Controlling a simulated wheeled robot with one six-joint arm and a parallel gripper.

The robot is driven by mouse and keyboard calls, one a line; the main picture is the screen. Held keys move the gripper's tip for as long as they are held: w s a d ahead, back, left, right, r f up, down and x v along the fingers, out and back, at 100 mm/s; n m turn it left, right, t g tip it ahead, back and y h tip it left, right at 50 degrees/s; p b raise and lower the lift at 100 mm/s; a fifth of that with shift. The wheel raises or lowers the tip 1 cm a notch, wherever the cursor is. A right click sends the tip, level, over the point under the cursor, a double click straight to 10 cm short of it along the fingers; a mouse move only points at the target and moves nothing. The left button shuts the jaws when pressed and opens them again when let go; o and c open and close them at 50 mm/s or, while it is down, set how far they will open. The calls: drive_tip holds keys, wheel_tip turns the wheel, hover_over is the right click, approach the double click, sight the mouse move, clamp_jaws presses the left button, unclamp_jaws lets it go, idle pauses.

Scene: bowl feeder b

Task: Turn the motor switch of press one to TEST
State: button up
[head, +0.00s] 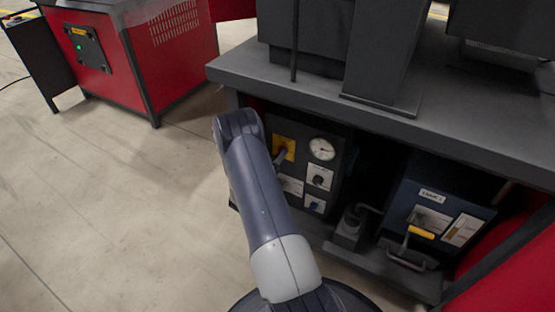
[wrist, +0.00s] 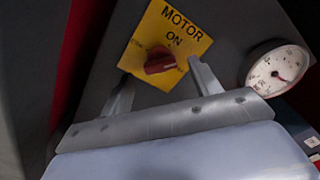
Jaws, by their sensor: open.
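The motor switch is a red knob (wrist: 160,63) on a yellow plate (wrist: 188,30) marked MOTOR and ON. The knob's bar lies nearly level, its right end slightly higher; the small side lettering is too blurred to read. In the head view the yellow plate (head: 289,144) sits at the upper left of the dark panel under the bench. My gripper (wrist: 160,70) is open, one finger on each side of the knob. I cannot tell whether the fingers touch it. In the head view my gripper (head: 280,157) is at the plate and the knob is hidden.
A round white gauge (head: 321,149) is right of the plate, also in the wrist view (wrist: 277,70). Two smaller switches (head: 319,178) (head: 314,204) sit below it. The bench top (head: 430,125) overhangs the panel. A blue box (head: 432,205) with a yellow handle stands right.

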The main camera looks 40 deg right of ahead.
drive_tip(key=shift+x, duration=1)
drive_tip(key=c, duration=1)
drive_tip(key=shift+f+m+b, duration=0.1)
drive_tip(key=shift+m+b, duration=0.3)
drive_tip(key=shift+b, duration=0.1)
drive_tip(key=shift+m+b, duration=3.3)
drive_tip(key=shift+m, duration=1.3)
